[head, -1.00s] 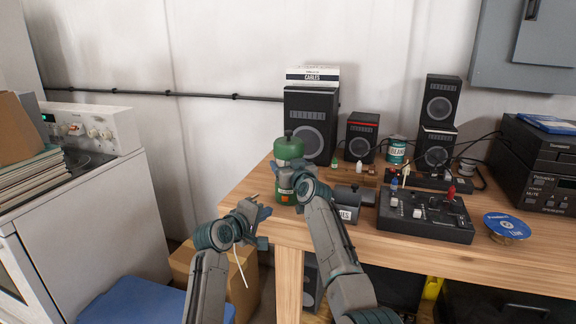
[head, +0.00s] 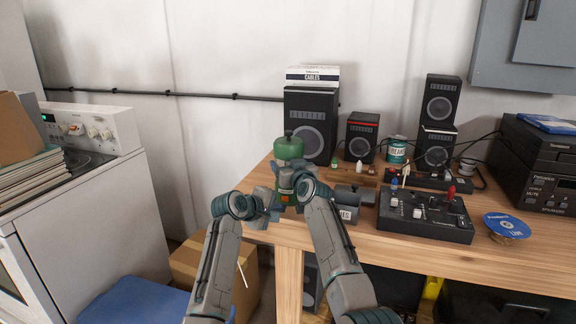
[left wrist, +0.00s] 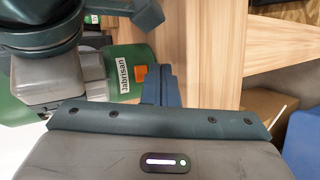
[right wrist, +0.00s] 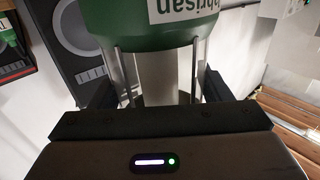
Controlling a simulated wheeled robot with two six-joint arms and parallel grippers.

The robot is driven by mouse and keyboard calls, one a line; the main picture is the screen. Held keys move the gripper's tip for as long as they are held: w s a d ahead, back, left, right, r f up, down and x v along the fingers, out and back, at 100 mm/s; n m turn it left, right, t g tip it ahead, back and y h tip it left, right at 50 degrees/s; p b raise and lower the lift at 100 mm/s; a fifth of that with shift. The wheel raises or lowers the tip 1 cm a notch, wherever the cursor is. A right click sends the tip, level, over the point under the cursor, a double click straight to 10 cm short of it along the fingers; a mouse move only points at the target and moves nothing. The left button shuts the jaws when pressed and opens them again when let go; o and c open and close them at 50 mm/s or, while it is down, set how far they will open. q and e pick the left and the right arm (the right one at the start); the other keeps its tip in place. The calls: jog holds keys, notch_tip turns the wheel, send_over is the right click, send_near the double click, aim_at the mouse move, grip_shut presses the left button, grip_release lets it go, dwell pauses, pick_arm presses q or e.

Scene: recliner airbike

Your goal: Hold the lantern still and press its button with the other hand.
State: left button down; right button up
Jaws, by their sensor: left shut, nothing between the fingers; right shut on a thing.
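The green lantern (head: 289,149) stands upright at the wood table's left edge. My right gripper (head: 293,184) is shut around the lantern's middle. In the right wrist view its fingers flank the pale column (right wrist: 160,75) between thin rods. My left gripper (head: 274,203) is shut and empty, left of the lantern's base. In the left wrist view its fingertips (left wrist: 156,76) are right beside the button; I cannot tell whether they touch it.
Behind the lantern stands a large speaker (head: 311,125) with a cables box on top. A white stove (head: 85,220) stands at the left, with a gap before the table.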

pick_arm(q)
jog(key=shift+w+d, duration=0.15)
jog(key=shift+w, duration=0.55)
jog(key=shift+w, duration=0.2)
dwell(1.4)
jog(key=shift+w+d, duration=0.1)
jog(key=shift+w, duration=0.15)
jog(key=shift+w+d, duration=0.1)
jog(key=shift+w, duration=0.2)
dwell(0.6)
jog(key=shift+s, duration=0.15)
jog(key=shift+s+a, duration=0.2)
jog(key=shift+s, duration=0.4)
jog(key=shift+s, duration=0.1)
jog(key=s, duration=0.2)
jog(key=s+a, duration=0.1)
jog(key=s, duration=0.2)
jog(key=shift+s+a, duration=0.2)
jog(key=shift+s, duration=0.15)
